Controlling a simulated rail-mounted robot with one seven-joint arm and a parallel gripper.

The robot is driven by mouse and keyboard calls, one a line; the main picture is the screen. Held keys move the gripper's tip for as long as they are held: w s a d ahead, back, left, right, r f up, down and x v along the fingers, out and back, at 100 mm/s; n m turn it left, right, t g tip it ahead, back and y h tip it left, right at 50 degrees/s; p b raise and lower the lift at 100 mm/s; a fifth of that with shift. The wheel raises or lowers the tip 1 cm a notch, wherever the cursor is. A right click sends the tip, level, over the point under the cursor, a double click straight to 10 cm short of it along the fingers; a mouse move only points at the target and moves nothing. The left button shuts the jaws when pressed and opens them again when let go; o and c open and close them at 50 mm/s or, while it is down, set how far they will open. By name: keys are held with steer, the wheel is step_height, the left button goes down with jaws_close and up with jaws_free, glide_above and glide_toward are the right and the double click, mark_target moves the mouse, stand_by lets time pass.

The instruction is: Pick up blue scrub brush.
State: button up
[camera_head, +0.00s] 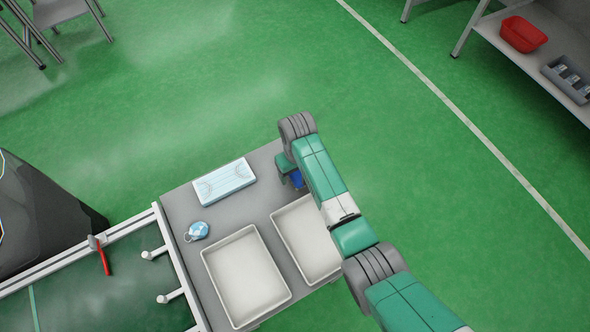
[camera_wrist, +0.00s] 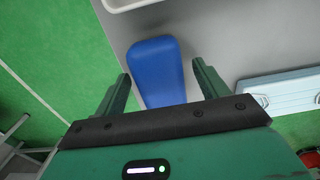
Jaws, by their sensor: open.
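The blue scrub brush (camera_wrist: 157,72) lies on the grey table top. In the wrist view its smooth blue body shows between my gripper's two fingers, and its lower end is cut off by the gripper body. My gripper (camera_wrist: 163,80) is open, with one green finger on each side of the brush and a gap on both sides. In the head view my gripper (camera_head: 285,165) is at the table's back right corner, and only a small part of the blue brush (camera_head: 296,180) shows beneath my arm.
Two white trays, one on the left (camera_head: 246,276) and one on the right (camera_head: 306,240), stand on the grey table (camera_head: 185,207). A light blue mask box (camera_head: 224,181) and a small blue-and-white item (camera_head: 197,231) lie left of the brush.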

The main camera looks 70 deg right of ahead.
steer(key=shift+f, duration=0.25)
steer(key=shift+c, duration=0.2)
steer(key=c, duration=1)
steer(key=shift+c, duration=0.2)
